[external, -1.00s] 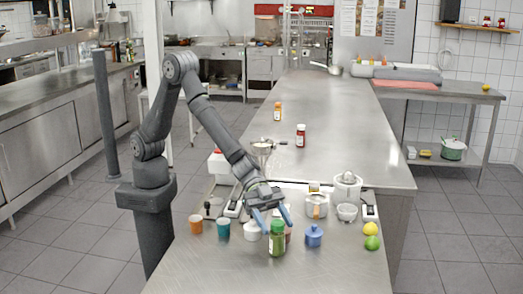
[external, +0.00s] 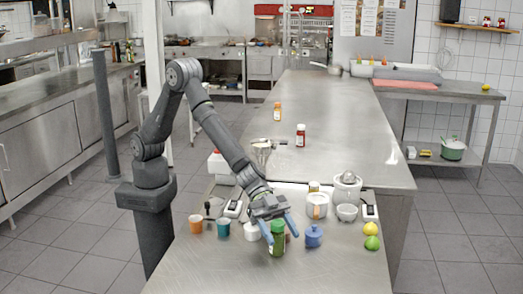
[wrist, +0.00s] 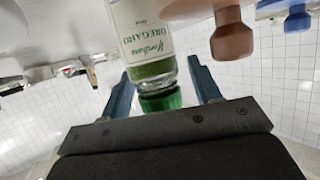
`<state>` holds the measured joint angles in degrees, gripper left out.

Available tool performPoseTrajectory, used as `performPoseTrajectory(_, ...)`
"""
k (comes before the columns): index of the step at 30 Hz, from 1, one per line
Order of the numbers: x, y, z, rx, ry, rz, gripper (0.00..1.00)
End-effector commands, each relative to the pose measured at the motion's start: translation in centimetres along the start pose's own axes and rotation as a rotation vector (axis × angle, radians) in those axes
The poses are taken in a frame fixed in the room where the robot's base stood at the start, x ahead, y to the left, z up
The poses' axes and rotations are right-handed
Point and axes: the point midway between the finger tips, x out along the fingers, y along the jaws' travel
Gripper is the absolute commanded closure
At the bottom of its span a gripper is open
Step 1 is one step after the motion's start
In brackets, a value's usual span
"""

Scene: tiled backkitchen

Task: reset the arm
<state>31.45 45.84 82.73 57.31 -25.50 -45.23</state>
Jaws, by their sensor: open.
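My gripper (external: 281,235) is open, with its two blue fingers pointing down around the top of a green-lidded oregano jar (external: 277,246) at the front of the steel counter. In the wrist view the fingers (wrist: 160,75) stand on either side of the oregano jar (wrist: 148,40), with the green cap nearest the palm. Gaps show between the fingers and the jar, and the jar stands upright on the counter.
A brown wooden object (wrist: 232,38) is beside the jar. The counter's front is bare.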

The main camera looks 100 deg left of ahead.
Motion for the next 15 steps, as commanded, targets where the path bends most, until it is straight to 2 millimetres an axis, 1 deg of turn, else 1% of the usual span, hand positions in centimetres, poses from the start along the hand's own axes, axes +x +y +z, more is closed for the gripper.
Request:
performPoseTrajectory(2,-0.7,-0.1,0.1,0.001,0.0,-0.001,0.43)
performPoseTrajectory(5,-2.3,-0.1,0.0,0.0,-0.001,-0.002,0.43)
performPoseTrajectory(15,-8.1,-0.1,0.0,0.0,0.0,-0.002,0.43)
